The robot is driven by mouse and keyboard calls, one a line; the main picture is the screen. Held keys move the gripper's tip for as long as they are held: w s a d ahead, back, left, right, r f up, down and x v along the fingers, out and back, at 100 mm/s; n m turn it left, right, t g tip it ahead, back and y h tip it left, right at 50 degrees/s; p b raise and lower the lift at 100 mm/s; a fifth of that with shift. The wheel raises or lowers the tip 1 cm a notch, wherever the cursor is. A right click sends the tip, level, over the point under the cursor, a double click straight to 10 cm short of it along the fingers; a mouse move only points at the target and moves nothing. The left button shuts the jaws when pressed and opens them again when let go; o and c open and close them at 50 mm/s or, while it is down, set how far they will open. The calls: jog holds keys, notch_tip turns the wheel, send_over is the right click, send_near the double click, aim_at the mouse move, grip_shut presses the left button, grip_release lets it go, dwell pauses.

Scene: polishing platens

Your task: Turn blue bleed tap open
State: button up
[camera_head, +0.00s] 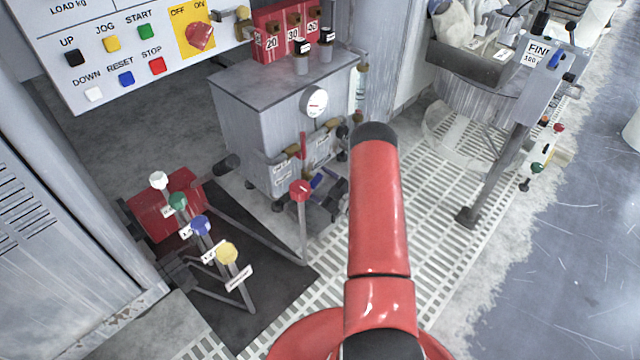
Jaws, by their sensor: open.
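A small blue handle (317,181) shows low at the front right of the grey cabinet (262,120), just left of my red arm link. It looks like the bleed tap, but its label cannot be read, and whether it is open or closed cannot be told. A dark jointed shape right by this handle appears to be my gripper (326,202), partly hidden behind my arm. Its jaws look open and empty. Whether it touches the handle cannot be told.
A stand holds white, green, blue (200,225) and yellow (227,253) knobs at lower left. A red-topped post (300,190) rises left of my gripper. A gauge (314,101) sits on the cabinet. A drum with a FINE sign (540,52) stands right; floor grating lies between.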

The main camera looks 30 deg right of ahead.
jog(key=p+v, duration=0.1)
jog(key=v, duration=0.6)
jog(key=shift+s+d, duration=0.15)
jog(key=shift+s, duration=0.2)
jog(key=w+a+g+h, duration=0.1)
jog(key=w, duration=0.2)
jog(key=w+a+m+g+h, duration=0.1)
jog(key=w, duration=0.2)
jog(key=w+a+g+h+b, duration=0.1)
jog(key=w+h, duration=0.1)
jog(key=w, duration=0.1)
jog(key=shift+a+m, duration=0.1)
jog(key=shift+m, duration=0.3)
jog(key=c, duration=1)
